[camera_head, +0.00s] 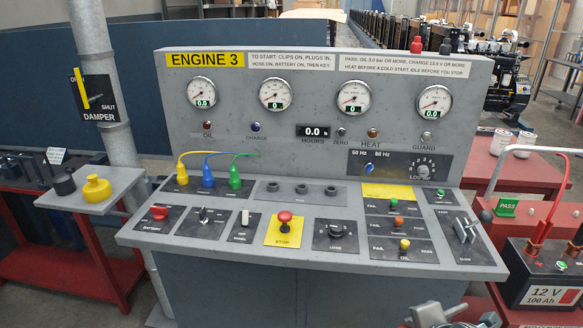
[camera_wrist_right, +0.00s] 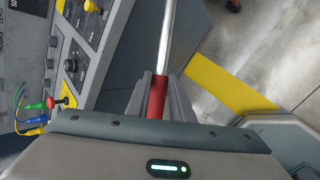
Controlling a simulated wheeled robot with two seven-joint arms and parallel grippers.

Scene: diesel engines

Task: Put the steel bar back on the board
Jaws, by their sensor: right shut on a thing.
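My right gripper (camera_wrist_right: 158,88) is shut on the red grip of the steel bar (camera_wrist_right: 167,38) in the right wrist view. The bar's bright shaft runs away from the jaws and out of the top of the picture, so its far end is hidden. In the head view, a grey part of my right arm shows at the bottom edge, right of centre; the bar cannot be made out there. I cannot identify the bar's board in either view. My left gripper is out of view.
The engine control panel (camera_head: 300,252) fills the middle of the head view. A red bench with a 12 V battery (camera_head: 540,278) stands at right, a grey shelf with a yellow knob (camera_head: 97,188) at left. Yellow floor marking (camera_wrist_right: 225,85) and bare floor show in the wrist view.

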